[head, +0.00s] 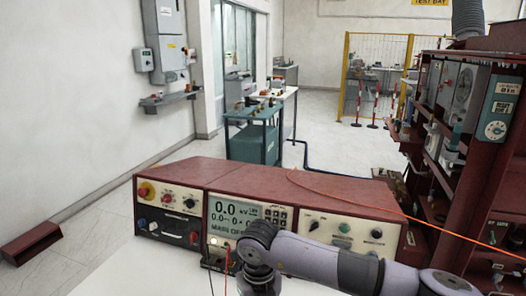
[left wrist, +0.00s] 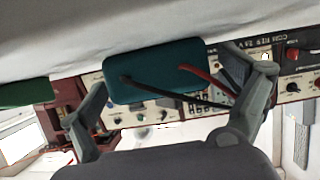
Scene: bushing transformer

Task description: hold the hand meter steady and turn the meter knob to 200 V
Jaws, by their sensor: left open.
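In the left wrist view my left gripper (left wrist: 172,100) is open, its two grey fingers spread wide. A teal, rounded block (left wrist: 150,72) shows between the fingers, with black and red leads (left wrist: 195,74) crossing in front of it. It may be the hand meter, but I cannot be sure. No dial or knob shows on it, and I cannot tell whether the fingers touch it. In the head view my left gripper does not show. A purple-grey arm of mine comes in from the right and bends downward at the middle; its gripper is out of view.
A red test console (head: 165,205) with a lit display (head: 235,214) stands in front; red and black leads hang at its front. A red rack (head: 470,200) stands at right. A teal cart (head: 252,142) is behind. A red box (head: 30,242) lies on the left floor.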

